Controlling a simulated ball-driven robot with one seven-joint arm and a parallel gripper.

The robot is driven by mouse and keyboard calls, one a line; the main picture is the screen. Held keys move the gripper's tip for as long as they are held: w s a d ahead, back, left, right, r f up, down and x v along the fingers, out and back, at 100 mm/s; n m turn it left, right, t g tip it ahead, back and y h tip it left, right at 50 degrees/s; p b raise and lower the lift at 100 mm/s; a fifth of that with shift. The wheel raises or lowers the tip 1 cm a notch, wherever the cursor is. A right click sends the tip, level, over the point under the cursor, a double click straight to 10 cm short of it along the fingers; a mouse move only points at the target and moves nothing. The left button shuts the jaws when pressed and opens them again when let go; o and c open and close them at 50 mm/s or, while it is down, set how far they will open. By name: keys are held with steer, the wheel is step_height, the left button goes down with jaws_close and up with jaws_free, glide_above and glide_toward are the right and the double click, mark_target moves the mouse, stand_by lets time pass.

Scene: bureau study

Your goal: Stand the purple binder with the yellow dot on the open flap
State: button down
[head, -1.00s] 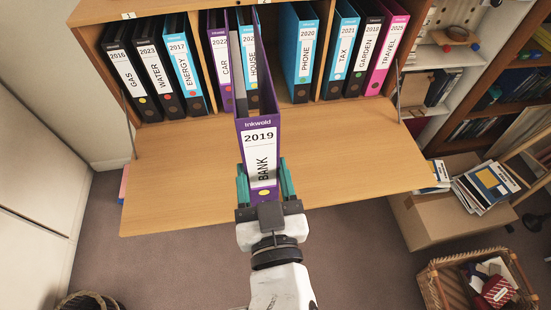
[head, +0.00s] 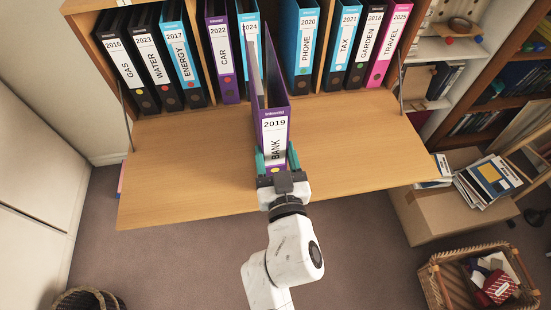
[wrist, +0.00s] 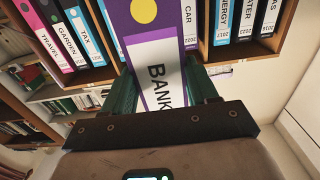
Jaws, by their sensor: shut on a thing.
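The purple binder (head: 274,108), labelled 2019 BANK, is upright above or on the open flap (head: 190,165), spine toward me. Its yellow dot (wrist: 144,10) shows large in the wrist view; in the head view the dot is mostly hidden by my gripper. My gripper (head: 277,165) is shut on the lower part of the binder, with a green finger on each side of the spine. The wrist view shows the fingers (wrist: 163,92) against the binder's sides. I cannot tell whether the binder's bottom touches the flap.
Other binders stand in the cabinet behind: a purple CAR binder (head: 221,50), a blue PHONE binder (head: 305,45) and several more. The flap is bare to the left and right. A cardboard box (head: 430,212) and wicker basket (head: 440,290) stand on the floor at right.

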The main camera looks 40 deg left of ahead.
steer(key=shift+c, duration=1.5)
jaws_free()
steer(key=shift+f, duration=0.2)
steer(key=v, duration=1.2)
